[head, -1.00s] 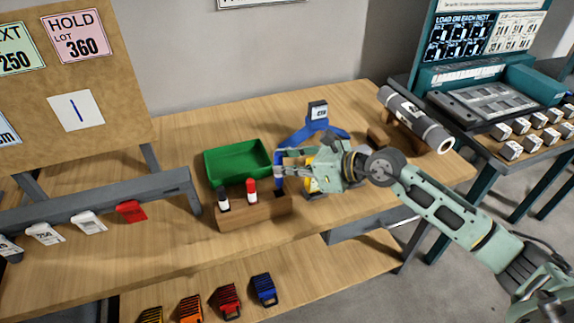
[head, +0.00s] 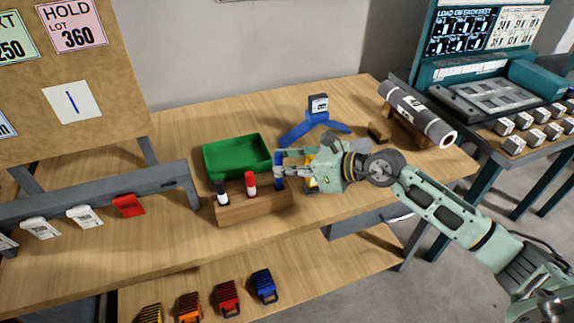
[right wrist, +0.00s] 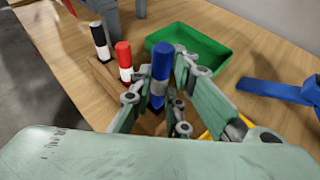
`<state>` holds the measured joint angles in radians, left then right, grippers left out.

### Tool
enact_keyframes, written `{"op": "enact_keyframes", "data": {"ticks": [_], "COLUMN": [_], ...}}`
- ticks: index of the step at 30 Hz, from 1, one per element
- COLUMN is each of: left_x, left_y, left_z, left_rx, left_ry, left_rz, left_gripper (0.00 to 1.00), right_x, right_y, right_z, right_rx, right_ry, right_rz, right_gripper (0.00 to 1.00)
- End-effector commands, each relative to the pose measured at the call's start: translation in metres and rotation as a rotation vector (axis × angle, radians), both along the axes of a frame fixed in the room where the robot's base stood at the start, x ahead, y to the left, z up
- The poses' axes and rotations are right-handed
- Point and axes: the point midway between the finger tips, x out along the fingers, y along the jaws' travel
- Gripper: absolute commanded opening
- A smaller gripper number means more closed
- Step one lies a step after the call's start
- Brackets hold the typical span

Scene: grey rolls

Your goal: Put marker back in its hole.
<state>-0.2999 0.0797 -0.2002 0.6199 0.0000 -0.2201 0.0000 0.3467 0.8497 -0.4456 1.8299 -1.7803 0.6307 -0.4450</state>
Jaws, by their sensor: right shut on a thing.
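A blue marker (right wrist: 161,70) stands upright between the fingers of my right gripper (head: 281,172), which is shut on it. The marker also shows in the head view (head: 279,181) at the right end of a wooden block (head: 253,209). Its lower end is at the block's top, and the gripper partly hides it; I cannot tell how deep it sits in the hole. A black marker (head: 222,193) and a red marker (head: 251,184) stand upright in the block to its left. My left gripper is not in view.
A green tray (head: 237,157) stands just behind the block. A blue stand with a small display (head: 317,110) is behind the gripper, and a yellow object (head: 310,184) is partly hidden beside it. A grey roll (head: 415,112) lies on a wooden cradle at right.

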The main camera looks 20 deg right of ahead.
Motion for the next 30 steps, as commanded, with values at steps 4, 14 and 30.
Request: {"op": "enact_keyframes", "data": {"ticks": [4,14,30], "left_x": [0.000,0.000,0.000], "left_y": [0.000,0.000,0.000], "left_z": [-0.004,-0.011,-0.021], "left_rx": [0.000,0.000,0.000], "left_ry": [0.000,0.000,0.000], "left_rz": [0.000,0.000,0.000], "left_gripper": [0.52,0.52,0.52], "right_x": [0.000,0.000,0.000], "right_y": [0.000,0.000,0.000], "right_z": [-0.005,-0.013,-0.027], "right_rx": [0.000,0.001,0.001], "right_ry": [0.000,0.001,0.001], "right_rz": [0.000,0.000,0.000], "right_gripper": [0.00,0.00,0.00]}}
